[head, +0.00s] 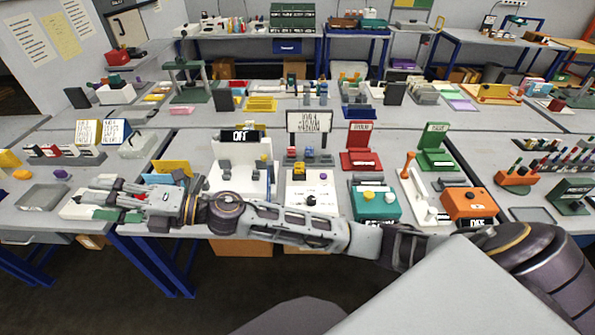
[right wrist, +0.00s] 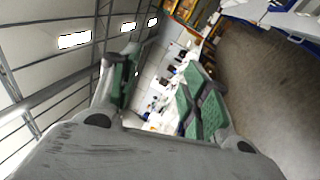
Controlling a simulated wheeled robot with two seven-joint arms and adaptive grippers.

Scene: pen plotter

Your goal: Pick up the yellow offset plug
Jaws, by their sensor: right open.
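A small yellow piece (head: 298,169), which looks like the yellow offset plug, stands on the white board (head: 323,200) in the middle of the near bench. Its exact shape is too small to tell. My right arm stretches leftward across the near bench. Its gripper (head: 100,199) is at the left, well away from the yellow piece. In the right wrist view the gripper (right wrist: 155,88) shows its green-padded fingers apart, with nothing clear between them. My left gripper is not in view.
A purple knob (head: 323,176) and a black knob (head: 311,200) are on the same board. A white stand (head: 240,150) is to the left.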

